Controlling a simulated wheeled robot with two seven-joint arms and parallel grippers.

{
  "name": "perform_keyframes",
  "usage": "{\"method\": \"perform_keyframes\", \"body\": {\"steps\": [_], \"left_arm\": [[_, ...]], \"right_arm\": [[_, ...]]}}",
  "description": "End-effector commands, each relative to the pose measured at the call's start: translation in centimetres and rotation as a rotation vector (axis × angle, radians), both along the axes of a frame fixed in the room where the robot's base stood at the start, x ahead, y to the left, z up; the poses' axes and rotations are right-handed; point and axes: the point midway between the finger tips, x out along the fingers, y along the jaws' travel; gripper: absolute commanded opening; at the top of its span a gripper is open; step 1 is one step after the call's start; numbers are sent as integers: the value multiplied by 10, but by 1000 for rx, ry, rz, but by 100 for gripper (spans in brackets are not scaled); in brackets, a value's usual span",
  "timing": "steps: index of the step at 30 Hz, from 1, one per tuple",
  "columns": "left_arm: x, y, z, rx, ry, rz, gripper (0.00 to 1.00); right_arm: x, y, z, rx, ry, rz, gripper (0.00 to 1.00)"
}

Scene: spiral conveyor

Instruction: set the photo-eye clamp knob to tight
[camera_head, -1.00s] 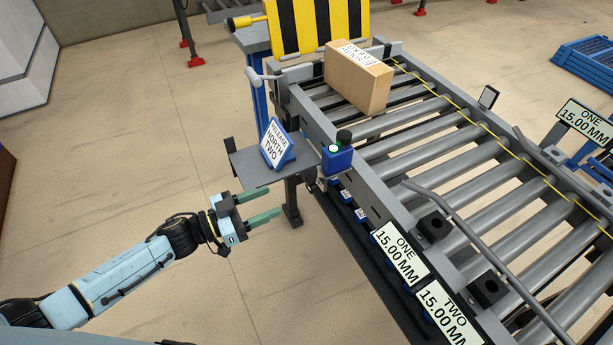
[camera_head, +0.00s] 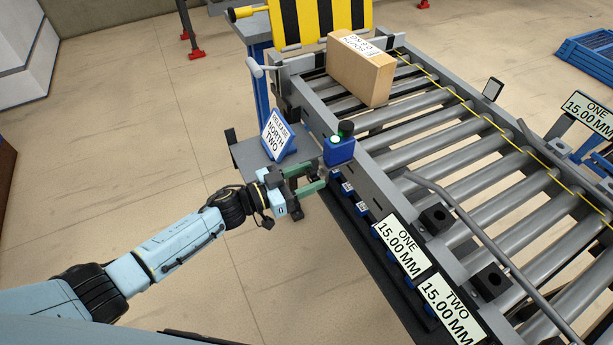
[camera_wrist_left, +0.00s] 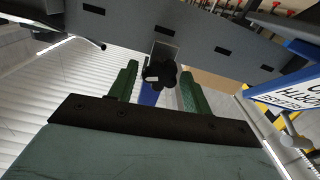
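A black lobed knob (camera_wrist_left: 160,74) with a small white mark shows in the left wrist view. It sits on a grey bracket under the conveyor's side rail (camera_wrist_left: 180,32). My left gripper (camera_head: 320,177) is open, with its green fingers pointing at the rail just below the blue button box. In the left wrist view the left gripper's fingertips (camera_wrist_left: 159,80) stand on either side of the knob with gaps on both sides. I cannot tell whether the knob lies between the tips or just beyond them. In the head view I cannot make the knob out. My right gripper is not in view.
The blue button box (camera_head: 340,150) sits just above the left gripper. A grey shelf (camera_head: 248,152) with a "RELEASE NORTH TWO" sign (camera_head: 277,136) is close to its left. A cardboard box (camera_head: 361,70) rests on the rollers. Open floor lies left of the conveyor.

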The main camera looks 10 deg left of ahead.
Motion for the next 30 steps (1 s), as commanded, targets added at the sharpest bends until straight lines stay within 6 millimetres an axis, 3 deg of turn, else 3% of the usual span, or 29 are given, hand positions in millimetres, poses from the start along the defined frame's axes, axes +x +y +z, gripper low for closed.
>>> {"method": "perform_keyframes", "body": {"steps": [1,9,20,30], "left_arm": [[0,0,0,0,0,0,42],[0,0,0,0,0,0,9],[-1,0,0,46,-63,0,9],[-1,0,-1,189,-260,0,9]], "right_arm": [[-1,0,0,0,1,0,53],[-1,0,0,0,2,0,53],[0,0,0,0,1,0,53],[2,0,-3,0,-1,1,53]]}}
